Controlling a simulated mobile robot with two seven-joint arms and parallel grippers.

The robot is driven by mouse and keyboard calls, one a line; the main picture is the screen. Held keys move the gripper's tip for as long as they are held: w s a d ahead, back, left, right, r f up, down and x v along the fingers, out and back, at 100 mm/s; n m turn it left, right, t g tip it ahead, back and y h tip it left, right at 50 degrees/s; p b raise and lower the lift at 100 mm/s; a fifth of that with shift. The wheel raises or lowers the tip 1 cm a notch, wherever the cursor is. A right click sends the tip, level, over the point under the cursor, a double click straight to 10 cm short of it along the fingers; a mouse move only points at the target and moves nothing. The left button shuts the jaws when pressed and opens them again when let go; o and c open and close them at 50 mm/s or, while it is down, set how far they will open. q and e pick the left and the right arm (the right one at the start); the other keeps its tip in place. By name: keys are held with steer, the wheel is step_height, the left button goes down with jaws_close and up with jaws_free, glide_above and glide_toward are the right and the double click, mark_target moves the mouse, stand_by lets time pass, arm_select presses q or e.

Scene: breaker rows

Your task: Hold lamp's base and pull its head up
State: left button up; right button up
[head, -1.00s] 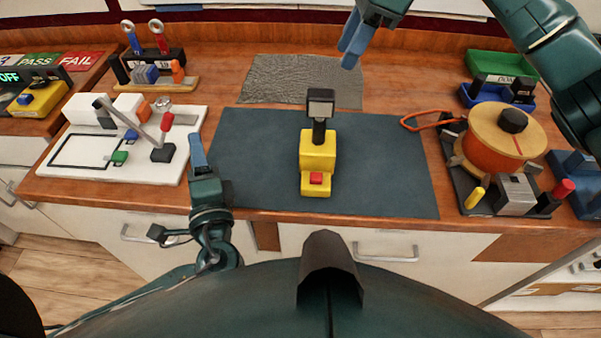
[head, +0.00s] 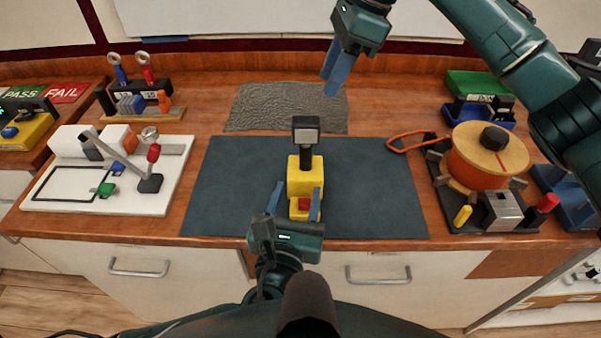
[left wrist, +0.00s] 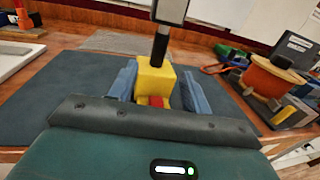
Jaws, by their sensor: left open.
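The lamp stands upright on the dark mat, with a yellow base (head: 306,178), a red button (head: 304,203) at its front and a dark head with a pale face (head: 306,130) on a short black neck. My left gripper (head: 295,200) is open at the front of the base, its blue fingers to either side of the red button. In the left wrist view the yellow base (left wrist: 155,80) lies between the fingers, with the lamp head (left wrist: 170,10) cut off at the top. My right gripper (head: 335,72) hangs behind the lamp over the grey cloth; its fingers appear apart, with nothing between them.
The dark mat (head: 230,200) is clear around the lamp. A white lever board (head: 60,195) lies at the left, with a tool rack (head: 140,108) behind it. An orange spool (head: 480,160) on a dark base stands at the right, near green and blue bins (head: 478,84).

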mark_target(305, 161)
arm_select(q)
steer(key=w, duration=0.4)
steer(key=w+d, duration=0.1)
steer(key=w, duration=0.7)
steer(key=shift+d, duration=0.4)
jaws_close()
arm_select(e)
steer(key=shift+o, duration=0.3)
